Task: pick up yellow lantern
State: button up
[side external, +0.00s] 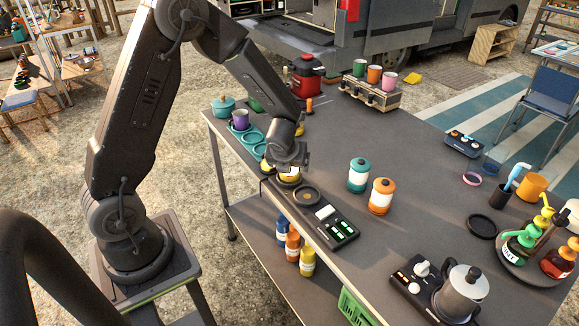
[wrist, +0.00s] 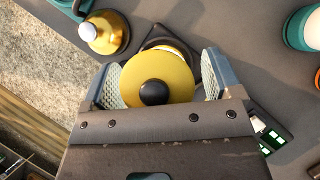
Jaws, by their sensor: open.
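The yellow lantern (wrist: 153,75), with a black knob on its round top, sits between the two open fingers of my gripper (wrist: 162,78) in the wrist view. The fingers stand on either side of it, and the left one looks very close; I cannot tell whether they touch it. In the side external view, the yellow lantern (side external: 290,176) shows only partly under my gripper (side external: 289,165), which points down over the table. Its upper part is hidden there. A dark stand or tray edge shows behind the lantern in the wrist view.
A teal canister (side external: 358,175) and an orange canister (side external: 381,196) stand to the right on the table. A gold, white-topped object (wrist: 106,32) is close at the left. A black device (side external: 330,227) with green lights lies in front.

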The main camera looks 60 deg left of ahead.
jog(key=shift+f, duration=0.1)
jog(key=c, duration=0.9)
jog(key=shift+c, duration=0.6)
